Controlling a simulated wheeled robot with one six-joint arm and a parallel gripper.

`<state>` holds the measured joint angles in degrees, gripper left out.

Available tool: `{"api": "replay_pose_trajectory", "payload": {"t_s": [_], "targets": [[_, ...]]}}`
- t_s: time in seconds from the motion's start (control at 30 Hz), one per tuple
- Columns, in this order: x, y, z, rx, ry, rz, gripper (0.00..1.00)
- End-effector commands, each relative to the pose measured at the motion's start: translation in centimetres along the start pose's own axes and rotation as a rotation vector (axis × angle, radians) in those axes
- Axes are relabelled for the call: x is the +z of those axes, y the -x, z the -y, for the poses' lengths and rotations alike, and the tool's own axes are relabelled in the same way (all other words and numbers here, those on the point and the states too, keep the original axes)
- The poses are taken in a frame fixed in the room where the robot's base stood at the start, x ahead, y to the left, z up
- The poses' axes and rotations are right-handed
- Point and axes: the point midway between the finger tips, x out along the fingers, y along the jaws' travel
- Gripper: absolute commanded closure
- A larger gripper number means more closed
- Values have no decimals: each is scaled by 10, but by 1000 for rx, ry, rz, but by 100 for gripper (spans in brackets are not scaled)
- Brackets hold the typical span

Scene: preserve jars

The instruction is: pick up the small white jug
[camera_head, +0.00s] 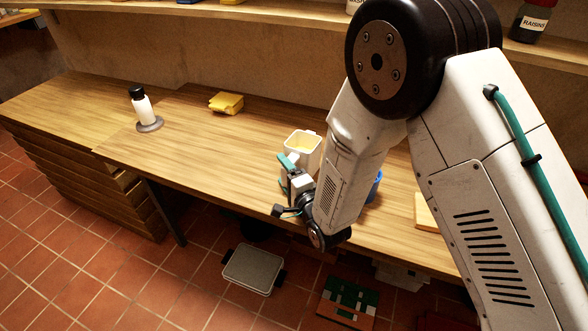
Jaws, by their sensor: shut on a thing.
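The small white jug (308,158) is at the middle of the wooden worktop, toward its front edge. It is squarish with an open top, and yellow shows inside. My gripper (290,164), with teal finger parts, is at the jug's near left side and is shut on it. The gripper hides the jug's lower left part and the exact grip point. Whether the jug's base touches the worktop cannot be told.
A white bottle with a black cap (141,106) stands on a grey disc at left. A yellow object (226,103) lies at the back. A blue item (374,186) is partly behind my arm. A grey box (253,270) is on the floor. The worktop's left middle is clear.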

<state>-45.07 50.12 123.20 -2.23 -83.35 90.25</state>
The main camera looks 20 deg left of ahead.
Motion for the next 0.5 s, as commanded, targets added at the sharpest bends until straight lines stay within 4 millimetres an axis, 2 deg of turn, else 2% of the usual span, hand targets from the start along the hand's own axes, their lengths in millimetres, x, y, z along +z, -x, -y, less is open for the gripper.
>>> {"api": "replay_pose_trajectory", "payload": {"t_s": [0.27, 0.5], "targets": [[0, -1, 20, -4, 1, 0, 54], [0, -1, 65, -7, 1, 0, 54]]}}
